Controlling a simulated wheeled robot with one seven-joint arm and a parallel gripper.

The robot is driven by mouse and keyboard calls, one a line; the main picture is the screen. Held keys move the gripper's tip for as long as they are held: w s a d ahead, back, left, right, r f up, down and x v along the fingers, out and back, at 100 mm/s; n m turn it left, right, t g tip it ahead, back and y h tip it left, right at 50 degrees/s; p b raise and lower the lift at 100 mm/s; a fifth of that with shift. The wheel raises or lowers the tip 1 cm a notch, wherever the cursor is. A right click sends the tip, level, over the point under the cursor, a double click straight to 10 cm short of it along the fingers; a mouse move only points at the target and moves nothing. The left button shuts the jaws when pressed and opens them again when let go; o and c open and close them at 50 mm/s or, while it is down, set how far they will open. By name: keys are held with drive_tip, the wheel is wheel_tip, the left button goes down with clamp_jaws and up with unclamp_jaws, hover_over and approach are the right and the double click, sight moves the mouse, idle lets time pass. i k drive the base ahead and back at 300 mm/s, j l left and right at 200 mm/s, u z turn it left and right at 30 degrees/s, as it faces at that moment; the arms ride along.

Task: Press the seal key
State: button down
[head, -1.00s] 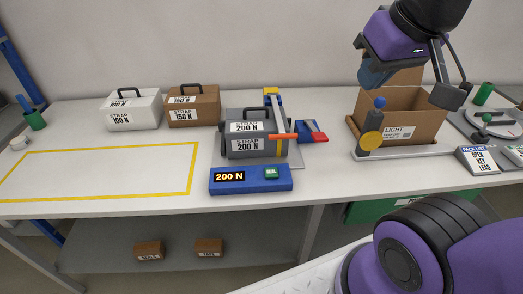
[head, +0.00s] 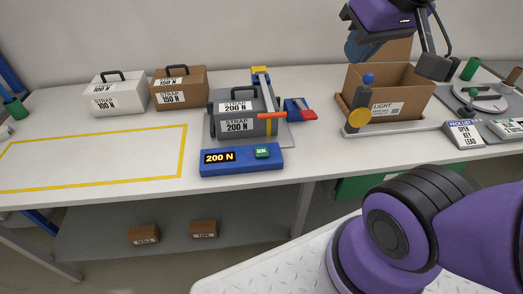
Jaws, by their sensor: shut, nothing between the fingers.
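The green SEAL key (head: 262,151) sits on top of the blue control box (head: 242,165), at its right end. The box's display (head: 219,157) reads 200 N. Directly behind the box, a grey case (head: 233,118) marked STRAP 200 N stands on a grey plate, with an orange bar across its front right. My gripper (head: 364,47) is high at the upper right, in front of the wall and near the open carton. It is shut and empty, well apart from the SEAL key.
A white 100 N case (head: 117,94) and a brown 150 N case (head: 180,89) stand at the back left. The yellow-outlined area (head: 90,158) is clear. An open carton (head: 394,98) with a blue-knobbed lever (head: 364,100) stands right.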

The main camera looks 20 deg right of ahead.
sight(260, 152)
drive_tip(key=i+j, duration=0.1)
drive_tip(key=j, duration=0.85)
drive_tip(key=i+j+z, duration=0.1)
drive_tip(key=j, duration=0.9)
